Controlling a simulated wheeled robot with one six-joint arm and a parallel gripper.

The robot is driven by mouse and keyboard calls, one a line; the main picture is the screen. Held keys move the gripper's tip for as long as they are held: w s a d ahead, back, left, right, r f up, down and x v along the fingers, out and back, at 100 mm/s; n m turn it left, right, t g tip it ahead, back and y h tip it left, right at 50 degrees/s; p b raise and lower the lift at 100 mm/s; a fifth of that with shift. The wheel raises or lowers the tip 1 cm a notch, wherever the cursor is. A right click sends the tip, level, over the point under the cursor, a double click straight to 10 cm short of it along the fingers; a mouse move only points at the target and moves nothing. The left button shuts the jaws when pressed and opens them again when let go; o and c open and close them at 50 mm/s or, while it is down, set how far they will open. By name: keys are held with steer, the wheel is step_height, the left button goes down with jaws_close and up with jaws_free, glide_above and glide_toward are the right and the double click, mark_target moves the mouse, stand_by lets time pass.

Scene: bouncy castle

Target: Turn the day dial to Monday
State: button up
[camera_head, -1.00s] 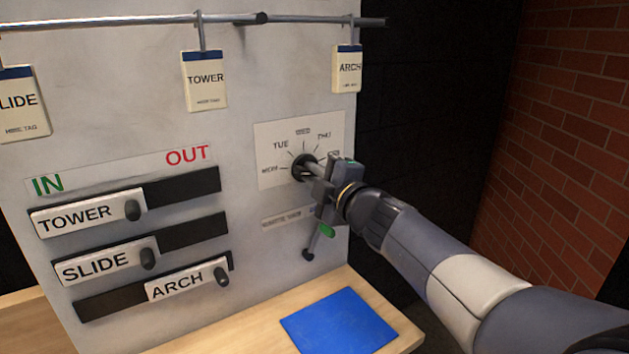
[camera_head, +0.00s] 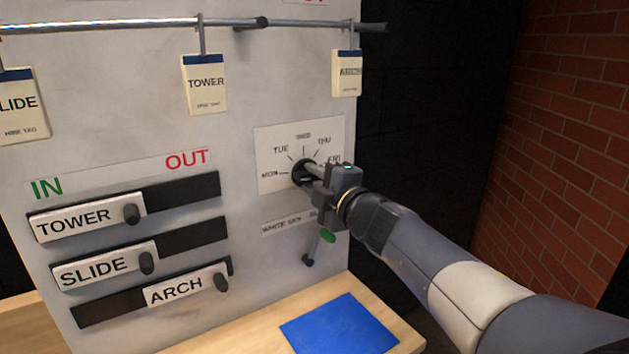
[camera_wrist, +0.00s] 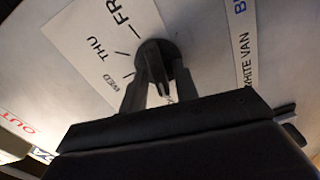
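The day dial (camera_head: 303,172) is a dark round knob on a white plate (camera_head: 270,145) with day marks from MON at the left to FRI at the right. My gripper (camera_head: 314,176) reaches it from the right. In the wrist view, my gripper's fingers (camera_wrist: 157,92) lie on both sides of the knob's raised grip, and the dial's dark base (camera_wrist: 170,50) shows beyond them. The fingers look closed on the grip. The dial's pointer is hidden by the gripper, so its setting cannot be read. The MON mark is visible in the head view, left of the dial.
A WHITE VAN label (camera_head: 281,226) and a small dark lever knob (camera_head: 308,260) are below the dial. Name tags hang above, including ARCH (camera_head: 347,76). TOWER, SLIDE and ARCH sliders are at the left. A blue mat (camera_head: 340,325) lies on the wooden ledge (camera_head: 235,335).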

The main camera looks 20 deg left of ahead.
steer(key=shift+o, duration=0.4)
steer(key=v, duration=1)
steer(key=shift+s+d, duration=0.2)
steer(key=shift+d, duration=0.1)
steer(key=x, duration=1.1)
steer(key=shift+s, duration=0.1)
steer(key=shift+d, duration=0.1)
